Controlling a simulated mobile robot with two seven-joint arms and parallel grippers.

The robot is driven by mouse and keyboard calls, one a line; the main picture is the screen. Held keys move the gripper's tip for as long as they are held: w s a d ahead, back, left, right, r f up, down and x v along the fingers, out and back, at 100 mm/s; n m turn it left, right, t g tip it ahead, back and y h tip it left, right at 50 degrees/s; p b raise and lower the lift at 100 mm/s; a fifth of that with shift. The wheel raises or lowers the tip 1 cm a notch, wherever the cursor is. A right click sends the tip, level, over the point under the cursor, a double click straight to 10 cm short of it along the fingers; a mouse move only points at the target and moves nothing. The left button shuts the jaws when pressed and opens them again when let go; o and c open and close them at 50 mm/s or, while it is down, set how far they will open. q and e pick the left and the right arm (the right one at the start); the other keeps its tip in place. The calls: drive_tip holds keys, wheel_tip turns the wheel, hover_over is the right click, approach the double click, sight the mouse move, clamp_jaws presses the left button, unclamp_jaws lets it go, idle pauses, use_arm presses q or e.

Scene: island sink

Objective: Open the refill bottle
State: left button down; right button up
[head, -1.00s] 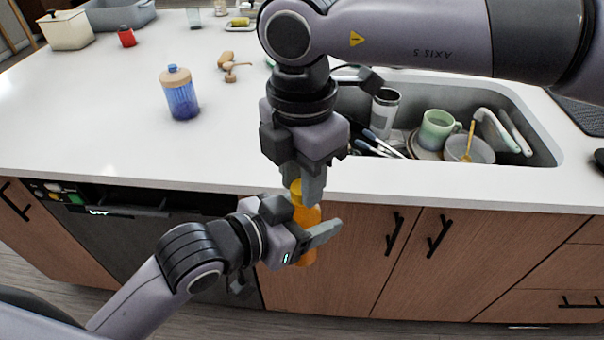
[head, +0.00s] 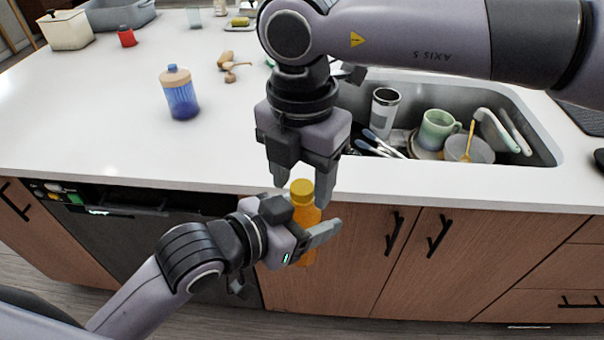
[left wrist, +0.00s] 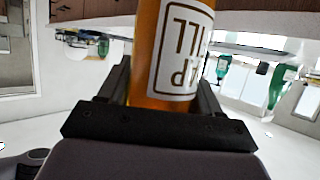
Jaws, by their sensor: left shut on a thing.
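The refill bottle (head: 306,218) is orange with a yellow cap (head: 302,187) on top, held upright in front of the counter edge. In the left wrist view the orange bottle (left wrist: 147,50) has a white label with upside-down lettering, and its top is out of frame. My left gripper (head: 300,226) is shut on the bottle body, a finger on each side. My right gripper (head: 303,183) points down from above. Its fingers are spread on either side of the cap, with a visible gap, so it is open.
A blue soap dispenser (head: 181,95) with a tan top stands on the white counter (head: 110,120). The sink (head: 545,150) at right holds a cup, bowl, tumbler and utensils. Wooden cabinet doors (head: 470,255) lie below. The counter's left front is clear.

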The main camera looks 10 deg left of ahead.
wheel_tip(320, 180, up, 4)
drive_tip(key=shift+r, duration=0.15)
drive_tip(key=shift+c, duration=0.3)
wheel_tip(320, 180, up, 3)
drive_tip(key=shift+r+n, duration=0.15)
drive_tip(key=shift+n, duration=0.35)
drive_tip(key=shift+f, duration=3.85)
drive_tip(key=shift+c, duration=0.4)
clamp_jaws()
drive_tip(key=shift+o, duration=0.7)
unclamp_jaws()
drive_tip(key=shift+r, duration=0.1)
